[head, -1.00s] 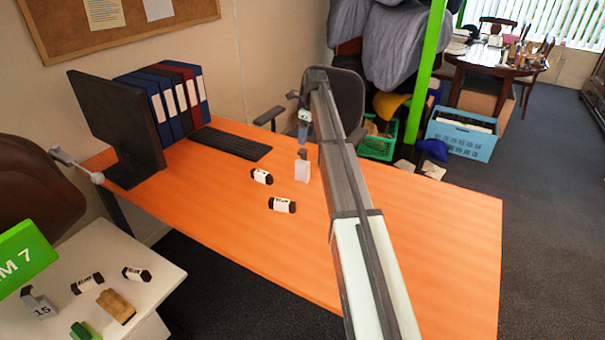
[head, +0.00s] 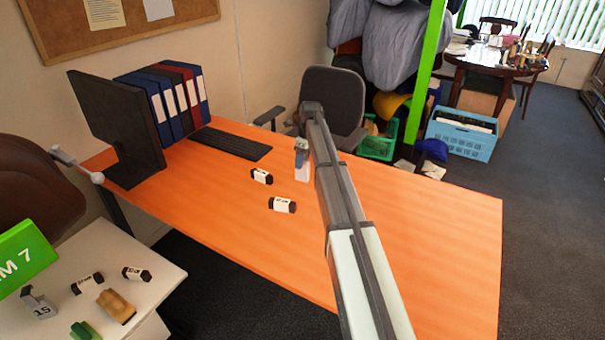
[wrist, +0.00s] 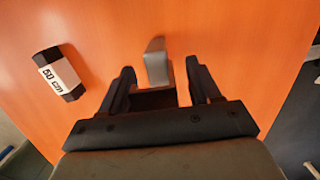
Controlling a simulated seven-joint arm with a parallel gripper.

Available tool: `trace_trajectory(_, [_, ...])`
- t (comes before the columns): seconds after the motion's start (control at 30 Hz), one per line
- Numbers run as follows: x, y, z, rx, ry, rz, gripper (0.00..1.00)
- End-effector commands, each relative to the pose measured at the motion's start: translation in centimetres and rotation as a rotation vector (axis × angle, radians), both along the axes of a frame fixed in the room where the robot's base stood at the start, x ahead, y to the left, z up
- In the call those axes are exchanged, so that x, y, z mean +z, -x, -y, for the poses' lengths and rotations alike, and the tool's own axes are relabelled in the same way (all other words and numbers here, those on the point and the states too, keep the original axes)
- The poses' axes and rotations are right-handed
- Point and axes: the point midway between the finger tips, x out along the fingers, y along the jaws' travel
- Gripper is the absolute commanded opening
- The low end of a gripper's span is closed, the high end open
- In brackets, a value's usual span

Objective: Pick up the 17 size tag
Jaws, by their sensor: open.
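A pale tag with a grey top stands upright on the orange desk; its white body (head: 303,173) shows just below my gripper (head: 302,146) in the head view. Its number cannot be read. In the wrist view the grey top of the tag (wrist: 157,62) shows between the two spread fingers of my gripper (wrist: 160,68), with gaps on both sides. My gripper is open and above the tag. Another tag (head: 40,306), marked 15, stands on the white side table at the lower left.
Two dark rolls with white labels (head: 262,176) (head: 282,205) lie left of the tag; one reads 50 cm in the wrist view (wrist: 59,74). A keyboard (head: 230,144), monitor (head: 118,128) and binders (head: 180,95) stand farther left. The desk's front (head: 270,245) is clear.

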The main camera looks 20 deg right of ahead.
Motion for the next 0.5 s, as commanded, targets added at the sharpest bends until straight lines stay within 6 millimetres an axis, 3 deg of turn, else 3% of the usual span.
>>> trace_trajectory(0.2, [-0.09, -0.01, -0.01, 0.000, 0.000, 0.000, 0.61])
trace_trajectory(0.5, [-0.08, -0.01, 0.00, 0.000, 0.000, 0.000, 0.33])
